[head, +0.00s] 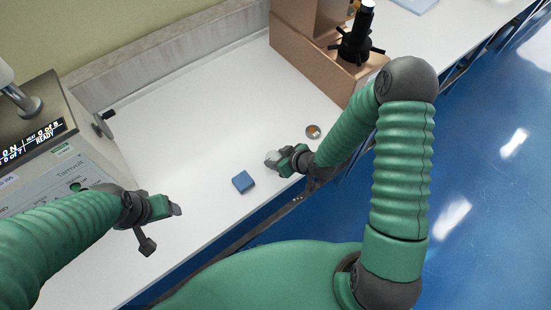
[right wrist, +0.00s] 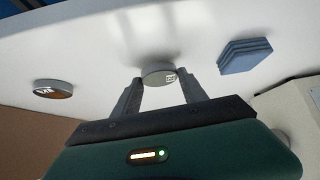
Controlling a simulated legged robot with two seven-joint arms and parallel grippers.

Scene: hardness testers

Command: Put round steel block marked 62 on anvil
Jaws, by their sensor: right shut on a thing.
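A round steel block (head: 271,158) is between the fingers of my right gripper (head: 277,161), low over the white bench. In the right wrist view the block (right wrist: 159,74) sits between the two fingertips (right wrist: 159,86), with dark marks on its face too small to read. A second round block (head: 313,131) lies on the bench to the right and further back. It shows at the left of the right wrist view (right wrist: 53,88), its mark also unreadable. My left gripper (head: 164,228) is open and empty near the front edge. I cannot make out an anvil clearly.
A blue pad (head: 243,181) lies near the bench's front edge. A grey tester (head: 50,150) with a lit display stands at left. The bench middle (head: 200,110) is clear.

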